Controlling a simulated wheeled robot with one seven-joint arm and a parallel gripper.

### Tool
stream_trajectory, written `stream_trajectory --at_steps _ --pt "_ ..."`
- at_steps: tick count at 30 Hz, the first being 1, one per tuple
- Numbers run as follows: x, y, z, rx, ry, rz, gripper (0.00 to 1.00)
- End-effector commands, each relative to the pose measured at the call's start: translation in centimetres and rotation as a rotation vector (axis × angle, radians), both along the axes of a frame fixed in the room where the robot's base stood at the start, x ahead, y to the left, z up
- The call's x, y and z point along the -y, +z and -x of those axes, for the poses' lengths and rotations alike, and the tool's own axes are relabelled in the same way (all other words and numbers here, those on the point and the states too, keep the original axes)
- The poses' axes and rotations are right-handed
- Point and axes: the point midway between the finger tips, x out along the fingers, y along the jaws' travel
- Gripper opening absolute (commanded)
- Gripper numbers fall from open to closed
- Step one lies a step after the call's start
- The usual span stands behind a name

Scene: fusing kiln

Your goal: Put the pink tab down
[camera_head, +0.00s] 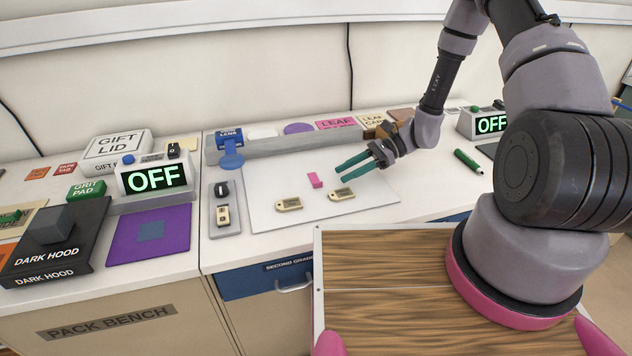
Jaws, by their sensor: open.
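The pink tab (315,180) sits on the white sheet (270,216) on the bench, towards the sheet's back middle. A small gap shows between the fingertips and the tab. Whether the fingers are above the sheet or at its level is hard to tell.
Two beige tags (288,204) (341,195) lie in front of the tab. A grey ledge (290,143) runs behind the sheet. A switch panel (223,208) stands left of it, and a green marker (467,161) lies to the right. The sheet's front right is bare.

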Motion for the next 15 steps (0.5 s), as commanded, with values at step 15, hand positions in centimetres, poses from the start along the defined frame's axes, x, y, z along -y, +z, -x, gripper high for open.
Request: stream_trajectory --at_steps 15 --pt "-5.0 -1.6 1.3 0.001 -0.001 0.001 0.41"
